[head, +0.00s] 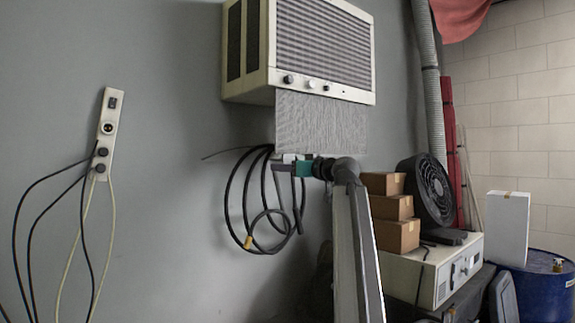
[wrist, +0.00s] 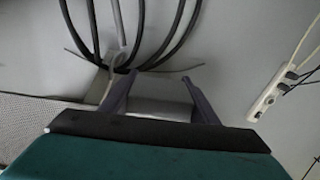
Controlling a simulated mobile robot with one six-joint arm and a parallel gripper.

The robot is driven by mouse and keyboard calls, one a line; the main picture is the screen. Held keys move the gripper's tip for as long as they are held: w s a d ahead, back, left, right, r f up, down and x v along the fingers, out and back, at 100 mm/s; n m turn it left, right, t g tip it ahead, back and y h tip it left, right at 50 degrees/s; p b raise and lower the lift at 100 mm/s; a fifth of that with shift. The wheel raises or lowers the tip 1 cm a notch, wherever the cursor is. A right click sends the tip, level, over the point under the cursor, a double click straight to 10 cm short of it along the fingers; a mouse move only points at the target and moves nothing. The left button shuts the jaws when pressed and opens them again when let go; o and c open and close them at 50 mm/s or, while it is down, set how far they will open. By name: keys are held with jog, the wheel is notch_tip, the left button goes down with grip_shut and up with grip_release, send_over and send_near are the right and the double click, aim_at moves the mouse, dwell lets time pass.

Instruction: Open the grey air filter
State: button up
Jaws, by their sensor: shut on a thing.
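The grey air filter (head: 322,122) is a flat ribbed panel hanging out below the front of the cream wall unit (head: 323,50). My gripper (head: 283,162) is at the filter's lower edge, toward its left side, and is shut on it. In the wrist view, my gripper's two fingers (wrist: 155,80) stand either side of a pale piece (wrist: 158,108) at the filter's edge. The filter's ribbed surface (wrist: 35,112) shows at the left there. My gripper's teal body hides part of the grip.
Black cable loops (head: 262,205) hang on the wall just below and behind my gripper. A socket strip (head: 105,135) with cables is at the left. Cardboard boxes (head: 393,210), a black fan (head: 430,190) and a blue drum (head: 540,285) stand at the right.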

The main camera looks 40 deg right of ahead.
jog(key=shift+f+b, duration=0.35)
jog(key=shift+f, duration=0.55)
jog(key=o, duration=1.5)
jog(key=shift+s, duration=0.15)
jog(key=s+b, duration=0.2)
jog(key=s, duration=1.1)
jog(key=shift+s+b, duration=0.3)
